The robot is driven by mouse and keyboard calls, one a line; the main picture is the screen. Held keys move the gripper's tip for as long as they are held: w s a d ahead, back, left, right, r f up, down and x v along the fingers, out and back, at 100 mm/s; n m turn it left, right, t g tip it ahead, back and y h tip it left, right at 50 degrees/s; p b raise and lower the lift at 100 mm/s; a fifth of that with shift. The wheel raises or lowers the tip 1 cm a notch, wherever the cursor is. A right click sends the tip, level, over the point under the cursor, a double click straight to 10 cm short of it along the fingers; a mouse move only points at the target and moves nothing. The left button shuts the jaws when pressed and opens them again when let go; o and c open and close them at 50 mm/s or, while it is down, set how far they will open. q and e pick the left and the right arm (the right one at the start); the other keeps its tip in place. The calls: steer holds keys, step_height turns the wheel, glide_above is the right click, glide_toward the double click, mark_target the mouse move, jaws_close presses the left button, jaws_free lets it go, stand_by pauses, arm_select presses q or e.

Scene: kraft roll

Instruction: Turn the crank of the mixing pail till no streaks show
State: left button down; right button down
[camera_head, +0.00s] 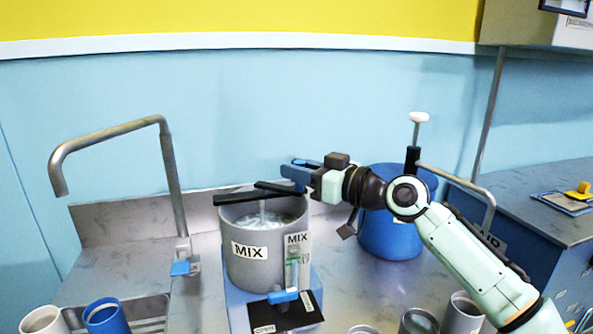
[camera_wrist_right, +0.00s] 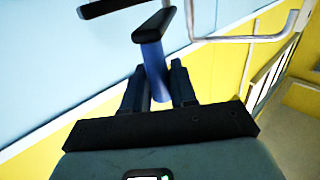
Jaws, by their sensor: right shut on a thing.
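The grey mixing pail (camera_head: 253,271) stands on the steel counter with white MIX labels on its wall. Pale, streaky, light contents (camera_head: 270,222) show inside, around a thin upright shaft. A black crank bar (camera_head: 240,198) lies across the pail's top. My right gripper (camera_head: 296,174) is at the pail's upper right rim. In the right wrist view its two dark fingers (camera_wrist_right: 158,92) are shut around a blue handle (camera_wrist_right: 155,68) joined to a black bar (camera_wrist_right: 154,25). The fingers partly hide the handle's lower end. My left gripper is not in view.
A blue bucket (camera_head: 391,235) stands right of the pail, behind my right arm. A bent tap (camera_head: 168,165) rises at left. Several cups, one blue (camera_head: 106,318), stand along the front. A blue-and-black stand with a lever (camera_head: 284,297) is at the pail's front.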

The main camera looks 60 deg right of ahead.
steer(key=shift+d+r, duration=0.1)
steer(key=c, duration=1)
jaws_free()
steer(key=shift+c, duration=0.2)
steer(key=s+a, duration=0.2)
steer(key=s, duration=1.1)
steer(key=shift+s+a, duration=0.15)
steer(key=shift+a, duration=0.1)
